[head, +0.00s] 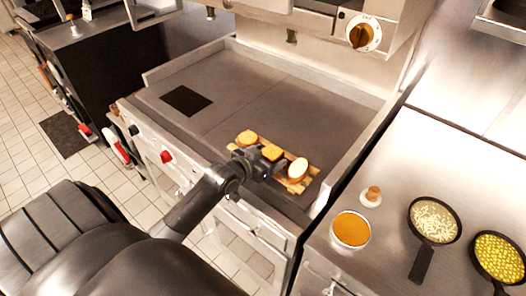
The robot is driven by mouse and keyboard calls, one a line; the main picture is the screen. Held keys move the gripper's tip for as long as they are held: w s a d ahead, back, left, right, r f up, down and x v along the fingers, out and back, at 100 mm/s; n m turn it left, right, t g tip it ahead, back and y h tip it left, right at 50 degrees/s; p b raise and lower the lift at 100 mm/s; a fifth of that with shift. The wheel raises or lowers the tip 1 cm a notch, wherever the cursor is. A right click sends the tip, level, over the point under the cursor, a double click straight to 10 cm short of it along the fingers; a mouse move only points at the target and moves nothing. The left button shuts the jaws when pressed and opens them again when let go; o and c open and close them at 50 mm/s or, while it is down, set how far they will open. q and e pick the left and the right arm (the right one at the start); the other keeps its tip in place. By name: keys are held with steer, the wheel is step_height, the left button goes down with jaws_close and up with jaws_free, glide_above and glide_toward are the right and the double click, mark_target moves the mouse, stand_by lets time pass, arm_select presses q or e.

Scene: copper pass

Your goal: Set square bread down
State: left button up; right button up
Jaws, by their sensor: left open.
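A square piece of bread (272,153), golden brown, lies in the middle of a slatted wooden board (293,187). The board rests on the front right part of a grey flat cooking surface. My left gripper (265,161) is open, right at the near side of the square bread. Its jaws hide part of the bread and board, and I cannot tell whether they touch the bread. A rounded golden bread piece (247,137) lies at the board's left end. A pale-topped oval piece (298,168) lies at its right end. My right gripper is not in view.
A dark square plate (186,100) is on the left of the cooking surface, which is otherwise clear.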

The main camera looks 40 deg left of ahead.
arm_select(q)
steer(key=v, duration=1.2)
steer(key=shift+b, duration=0.3)
steer(key=s+d+f+g+y, duration=0.1)
steer(key=s+f+g, duration=0.2)
steer(key=s, duration=0.3)
steer(key=s+d+f+n+g+y, duration=0.1)
steer(key=s+f+g, duration=0.25)
steer(key=s, duration=0.35)
steer(key=s+d+f+g+y, duration=0.1)
steer(key=s+f+g, duration=0.2)
steer(key=s, duration=0.3)
step_height(320, 180, down, 25)
steer(key=a+g, duration=0.1)
steer(key=g, duration=0.1)
steer(key=s+d+f+h, duration=0.1)
steer(key=s+f, duration=1.4)
steer(key=f, duration=0.1)
steer(key=shift+g, duration=0.35)
